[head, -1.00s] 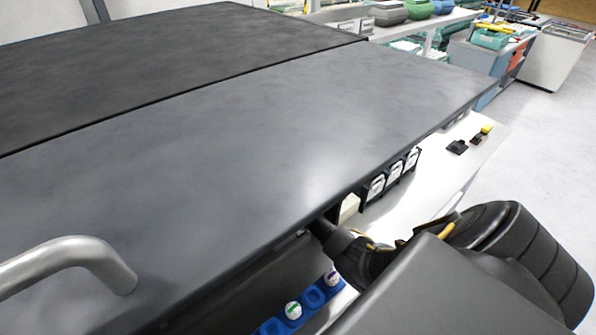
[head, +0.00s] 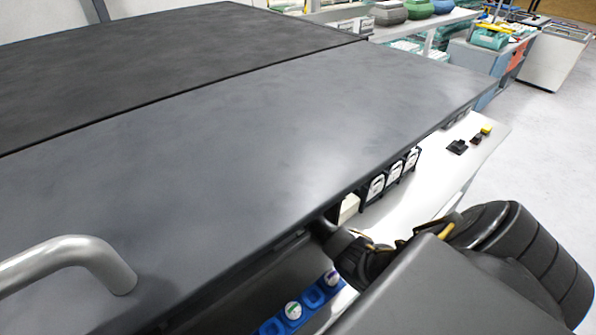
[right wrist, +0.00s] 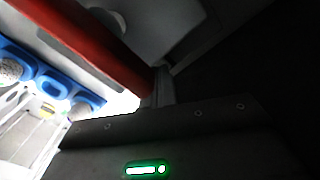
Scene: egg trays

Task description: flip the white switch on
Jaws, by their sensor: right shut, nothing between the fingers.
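No white switch can be made out in either view. My right gripper (head: 325,228) comes in from the lower right in the head view. Its tip is at the front edge of a large dark grey panel (head: 240,130) and partly hidden under it. It is shut with nothing in it. The right wrist view is dark. A small green-lit mark (right wrist: 147,169) shows on a dark plate at the bottom there, and I cannot tell what it belongs to. My left gripper is not in view.
A curved metal handle (head: 75,252) stands at the lower left. Blue holders (head: 313,296) lie below the panel's edge; they also show in the right wrist view (right wrist: 52,84). A red bar (right wrist: 75,40) crosses there. A white bench (head: 425,200) carries small dark items.

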